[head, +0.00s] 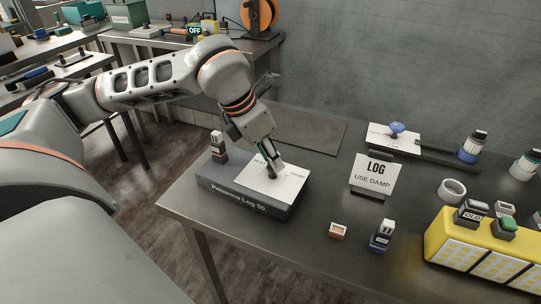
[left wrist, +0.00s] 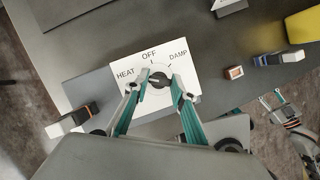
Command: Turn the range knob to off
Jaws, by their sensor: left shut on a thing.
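The range knob (left wrist: 159,81) is a dark round knob on a white dial plate (left wrist: 187,66) marked HEAT, OFF and DAMP. The plate lies on top of a dark grey box (head: 238,204) lettered Paloance Log 50 on the table. My left gripper (left wrist: 161,79) points down at the plate, its two fingers closed on either side of the knob. In the head view my left gripper (head: 274,168) hides most of the knob. I cannot tell exactly which label the knob points to. My right gripper (left wrist: 272,96) shows small at the right of the left wrist view, its fingers apart and empty.
A LOG USE DAMP sign (head: 376,175) stands to the right. A small orange box (head: 338,230), a blue-and-white bottle (head: 381,237) and a yellow rack (head: 463,250) are further right.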

